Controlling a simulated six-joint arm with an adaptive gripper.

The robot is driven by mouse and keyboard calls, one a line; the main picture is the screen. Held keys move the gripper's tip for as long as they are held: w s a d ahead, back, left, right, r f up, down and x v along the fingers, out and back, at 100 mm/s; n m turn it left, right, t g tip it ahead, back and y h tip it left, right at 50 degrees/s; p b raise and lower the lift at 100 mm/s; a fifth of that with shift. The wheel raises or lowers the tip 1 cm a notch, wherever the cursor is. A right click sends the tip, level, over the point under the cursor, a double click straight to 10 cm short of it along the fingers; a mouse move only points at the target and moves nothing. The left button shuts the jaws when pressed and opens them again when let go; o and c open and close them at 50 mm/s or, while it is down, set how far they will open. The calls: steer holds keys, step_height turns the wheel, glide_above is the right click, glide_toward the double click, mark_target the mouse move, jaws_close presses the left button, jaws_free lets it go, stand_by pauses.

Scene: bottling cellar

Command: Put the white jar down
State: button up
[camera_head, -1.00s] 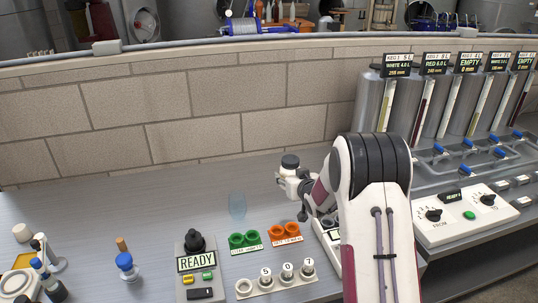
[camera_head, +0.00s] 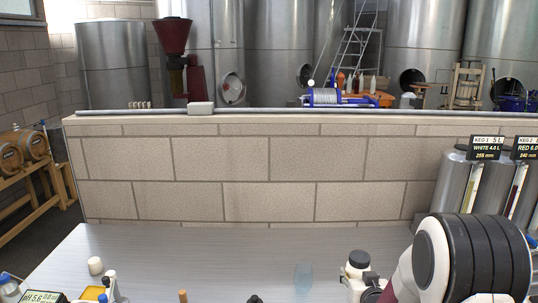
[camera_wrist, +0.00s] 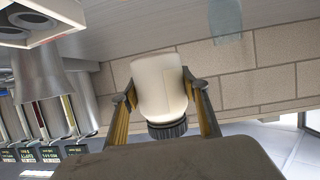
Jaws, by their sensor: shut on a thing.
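In the wrist view, the white jar (camera_wrist: 158,85) is cream-white with a dark ribbed lid. My gripper (camera_wrist: 164,90) is shut on it, one finger on each side. That view is upside down, so the jar is upright, lid up. It shows against the brick wall and appears clear of the counter. In the head view, a white shape with a dark top shows at my arm's end, low right of centre; I cannot tell whether it is the jar or my wrist. The fingers cannot be made out there.
The grey counter (camera_head: 215,250) is largely bare in the middle, with a see-through pale blue shape (camera_head: 303,279) left of my arm's end. A brick wall (camera_head: 240,185) runs behind. Kegs (camera_head: 466,195) stand at right. Small bottles and a cream cylinder (camera_head: 95,266) are at left.

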steer(key=s+a+r+y, duration=0.1)
steer(key=s+a+r, duration=0.5)
steer(key=a, duration=0.1)
steer(key=shift+a+r+n, duration=0.2)
steer(key=shift+a+n, duration=0.1)
steer(key=shift+a, duration=0.1)
steer(key=shift+a, duration=0.1)
stand_by(0.4)
